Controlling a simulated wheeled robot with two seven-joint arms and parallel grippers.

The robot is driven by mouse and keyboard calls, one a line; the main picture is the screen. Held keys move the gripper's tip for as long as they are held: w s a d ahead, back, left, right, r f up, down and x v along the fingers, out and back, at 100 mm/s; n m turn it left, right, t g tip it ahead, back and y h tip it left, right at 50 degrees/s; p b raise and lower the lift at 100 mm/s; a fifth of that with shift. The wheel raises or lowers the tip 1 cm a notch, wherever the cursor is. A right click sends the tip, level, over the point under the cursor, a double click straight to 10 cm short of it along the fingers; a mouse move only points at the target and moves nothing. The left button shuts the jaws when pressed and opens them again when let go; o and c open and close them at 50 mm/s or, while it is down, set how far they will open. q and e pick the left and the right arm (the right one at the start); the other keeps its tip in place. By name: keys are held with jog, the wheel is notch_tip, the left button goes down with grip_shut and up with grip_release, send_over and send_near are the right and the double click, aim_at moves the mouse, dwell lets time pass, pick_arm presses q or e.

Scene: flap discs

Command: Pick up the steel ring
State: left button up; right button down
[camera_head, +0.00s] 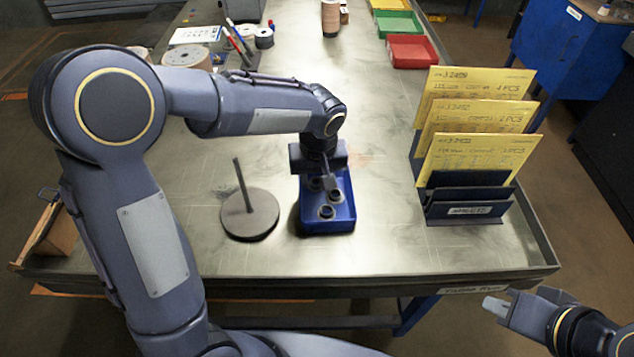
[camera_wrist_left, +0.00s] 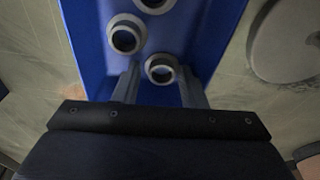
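A blue tray (camera_head: 327,222) on the table holds grey steel rings. My left gripper (camera_head: 328,184) points down over the tray's back half. In the left wrist view its two fingers (camera_wrist_left: 160,85) are apart, with one ring (camera_wrist_left: 160,68) between or just beyond the tips; I cannot tell contact. Two more rings (camera_wrist_left: 126,37) (camera_wrist_left: 155,3) lie farther along the tray. My right gripper (camera_head: 497,302) is at the lower right, off the table; its finger gap is unclear.
A round grey base with an upright rod (camera_head: 250,214) stands left of the tray. A dark rack (camera_head: 468,198) with yellow cards stands to the right. Red (camera_head: 412,52) and green (camera_head: 398,25) bins, spools and pens are at the back. The table's middle is clear.

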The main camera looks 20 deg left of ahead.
pick_arm(q)
grip_shut()
dwell(0.3)
